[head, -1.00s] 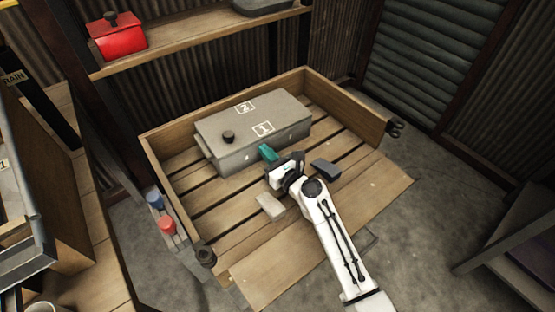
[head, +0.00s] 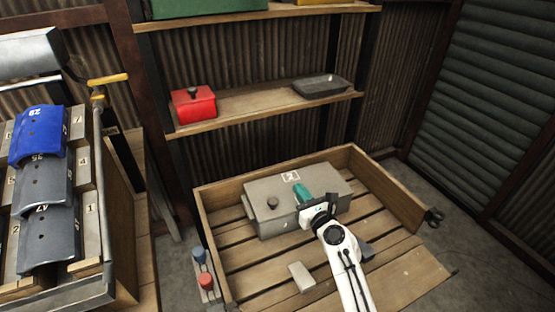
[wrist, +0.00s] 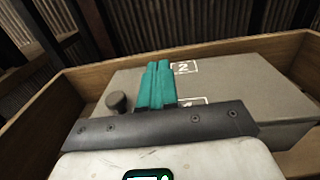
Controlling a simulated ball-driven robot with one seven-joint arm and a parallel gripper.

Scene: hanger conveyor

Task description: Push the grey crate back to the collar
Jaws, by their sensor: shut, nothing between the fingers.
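The grey crate (head: 263,212) is a long lidded box with a dark round knob and white number squares on top. It sits in the wooden collar (head: 388,188), close to its back wall; I cannot tell whether they touch. In the wrist view the crate's lid (wrist: 235,75) spreads beyond the fingers, with the collar's back board (wrist: 95,75) behind it. My gripper (head: 302,192) has teal fingers, shut and empty, at the crate's front upper edge, partly hiding the lid; contact is unclear. The fingers (wrist: 156,82) point towards the back in the wrist view.
A small pale block (head: 301,277) and a dark block (head: 366,251) lie on the slats in front of the crate. Blue and red capped items (head: 202,268) stand outside the collar's left side. A shelf with a red box (head: 194,104) is behind. A rack stands left.

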